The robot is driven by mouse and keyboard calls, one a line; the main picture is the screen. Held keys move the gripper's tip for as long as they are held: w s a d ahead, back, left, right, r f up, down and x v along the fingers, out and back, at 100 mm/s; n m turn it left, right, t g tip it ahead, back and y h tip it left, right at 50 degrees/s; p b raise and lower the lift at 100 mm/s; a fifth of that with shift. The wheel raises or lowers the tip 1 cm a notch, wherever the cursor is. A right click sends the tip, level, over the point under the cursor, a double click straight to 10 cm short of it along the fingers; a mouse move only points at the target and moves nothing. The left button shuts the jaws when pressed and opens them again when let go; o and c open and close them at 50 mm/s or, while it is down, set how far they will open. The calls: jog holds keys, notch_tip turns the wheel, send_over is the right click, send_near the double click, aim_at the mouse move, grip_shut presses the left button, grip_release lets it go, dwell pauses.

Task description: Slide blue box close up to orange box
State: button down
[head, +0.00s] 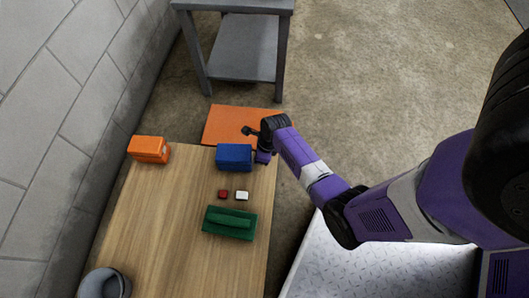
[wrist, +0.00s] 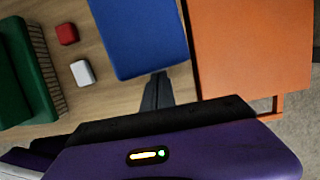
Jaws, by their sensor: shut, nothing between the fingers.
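The blue box (head: 235,157) stands near the far right corner of the wooden table. The orange box (head: 149,149) stands at the table's far left corner, with a wide gap of bare wood between the two. My gripper (head: 263,157) is shut and empty, at the right side of the blue box. In the wrist view the shut fingers (wrist: 157,92) are close to the near edge of the blue box (wrist: 140,35); I cannot tell whether they touch it. The orange box is not in the wrist view.
A red block (head: 223,194) and a white block (head: 242,195) lie in front of the blue box. A green brush-like object (head: 230,222) lies nearer. A grey rounded thing (head: 104,284) is at the near left.

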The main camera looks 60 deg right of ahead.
aim_at(219, 149)
jog(key=shift+w+a, duration=0.1)
jog(key=shift+w, duration=0.15)
jog(key=w+a, duration=0.2)
jog(key=w, duration=0.4)
jog(key=w+a+b, duration=0.1)
jog(key=w+a, duration=0.1)
jog(key=w, duration=0.4)
jog(key=w+a+b, duration=0.1)
jog(key=w+a, duration=0.1)
jog(key=w, duration=0.4)
jog(key=shift+a+f, duration=0.15)
jog(key=shift+a, duration=0.05)
jog(key=shift+w+a+b, duration=0.25)
jog(key=shift+w+b, duration=0.05)
jog(key=shift+w, duration=0.25)
jog(key=shift+r, duration=0.2)
jog(key=shift+s, duration=0.1)
jog(key=s+p, duration=0.1)
jog(key=s+d+r+p, duration=0.1)
jog(key=s+p, duration=0.1)
jog(key=s, duration=0.1)
jog(key=shift+d+r+p, duration=0.2)
jog(key=shift+p, duration=0.1)
jog(key=p+v, duration=0.5)
jog(key=v, duration=0.3)
jog(key=shift+r, duration=0.25)
